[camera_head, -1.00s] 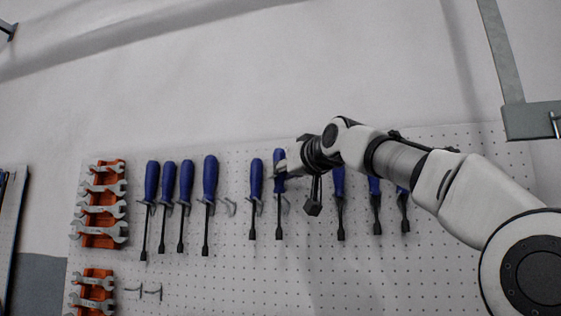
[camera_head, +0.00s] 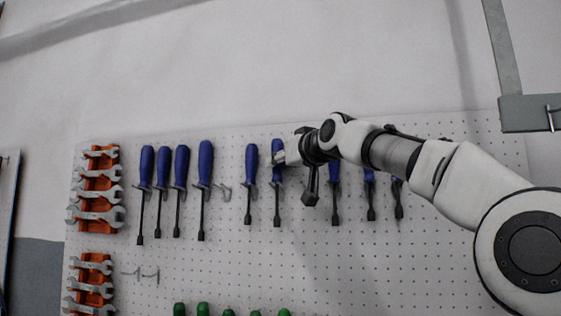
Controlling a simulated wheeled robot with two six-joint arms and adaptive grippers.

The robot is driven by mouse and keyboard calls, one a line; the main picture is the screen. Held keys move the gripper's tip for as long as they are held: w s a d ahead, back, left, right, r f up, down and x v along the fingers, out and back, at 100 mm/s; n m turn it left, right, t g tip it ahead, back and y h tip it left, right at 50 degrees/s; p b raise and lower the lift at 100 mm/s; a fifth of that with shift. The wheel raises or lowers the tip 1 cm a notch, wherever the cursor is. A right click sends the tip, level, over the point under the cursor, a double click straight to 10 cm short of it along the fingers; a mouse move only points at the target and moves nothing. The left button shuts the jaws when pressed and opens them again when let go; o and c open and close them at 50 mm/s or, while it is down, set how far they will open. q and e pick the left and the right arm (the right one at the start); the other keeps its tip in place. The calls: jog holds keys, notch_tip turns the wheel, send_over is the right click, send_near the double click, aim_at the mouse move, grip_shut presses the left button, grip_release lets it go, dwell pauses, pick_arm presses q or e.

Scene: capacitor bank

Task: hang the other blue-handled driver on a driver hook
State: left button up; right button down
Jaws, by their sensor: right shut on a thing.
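A blue-handled driver (camera_head: 277,147) hangs upright in front of the pegboard, its dark shaft pointing down. My right gripper (camera_head: 281,159) is shut on its handle, coming from the right. Whether this driver sits in a hook cannot be told; the hook area is small. Another blue-handled driver (camera_head: 251,162) hangs just left of it. Several more hang further left, such as this driver (camera_head: 205,165), and others (camera_head: 335,178) hang right of the gripper, partly hidden by my arm. An empty hook (camera_head: 222,191) shows between the left group and the middle pair. My left gripper is out of view.
Orange racks (camera_head: 101,182) with wrenches are at the pegboard's left. Two bare hooks (camera_head: 141,273) sit lower left. Green handles (camera_head: 203,308) show at the bottom edge. A grey metal bracket (camera_head: 528,113) is at upper right.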

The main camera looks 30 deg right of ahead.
jog(key=c, duration=0.8)
grip_release()
jog(key=shift+w+f, duration=0.1)
jog(key=shift+w, duration=0.15)
jog(key=shift+d, duration=0.15)
jog(key=shift+f, duration=0.1)
